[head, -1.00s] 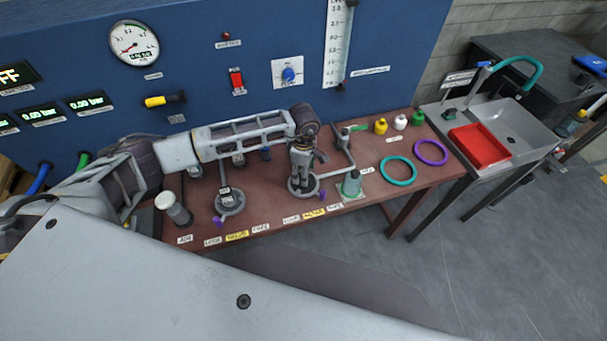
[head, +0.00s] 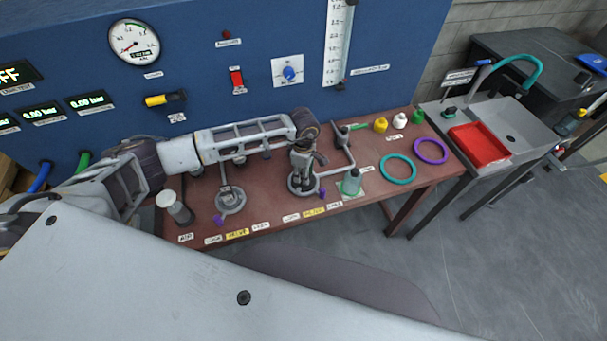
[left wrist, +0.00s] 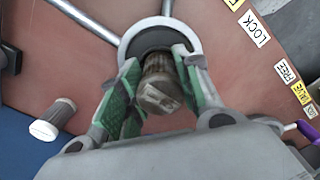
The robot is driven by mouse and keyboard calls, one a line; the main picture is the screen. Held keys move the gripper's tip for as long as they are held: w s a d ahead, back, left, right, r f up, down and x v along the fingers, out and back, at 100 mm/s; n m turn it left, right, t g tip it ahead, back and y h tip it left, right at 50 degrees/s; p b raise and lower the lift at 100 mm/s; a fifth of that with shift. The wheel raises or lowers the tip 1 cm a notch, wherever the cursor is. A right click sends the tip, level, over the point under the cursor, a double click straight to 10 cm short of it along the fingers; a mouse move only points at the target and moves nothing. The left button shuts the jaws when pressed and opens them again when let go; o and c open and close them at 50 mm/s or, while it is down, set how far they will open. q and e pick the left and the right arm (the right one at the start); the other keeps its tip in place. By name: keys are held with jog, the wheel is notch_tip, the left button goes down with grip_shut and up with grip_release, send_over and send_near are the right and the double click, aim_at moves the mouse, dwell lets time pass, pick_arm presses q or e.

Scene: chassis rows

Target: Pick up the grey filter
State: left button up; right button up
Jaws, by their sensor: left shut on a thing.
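The grey filter (left wrist: 160,88) is a short grey-brown cylinder in the left wrist view, with its far end inside a pale ring-shaped holder (left wrist: 128,42). My left gripper (left wrist: 157,68) is shut on it, with the green pads against two sides. In the head view my left gripper (head: 302,172) points down over the round grey base (head: 303,189) of the middle station on the brown bench. There the fingers mostly hide the filter. I cannot tell whether the filter is lifted from its holder. My right gripper is not in view.
A similar round station (head: 230,200) and a white-capped cylinder (head: 175,207) stand left on the bench. The blue panel (head: 225,60) rises behind; a red tray (head: 479,145) is farther right.

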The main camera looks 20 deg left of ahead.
pick_arm(q)
jog(key=shift+c, duration=1)
jog(key=shift+r, duration=0.15)
notch_tip(320, 180, up, 10)
jog(key=shift+f+b, duration=0.1)
jog(key=shift+b, duration=0.95)
jog(key=shift+m, duration=0.4)
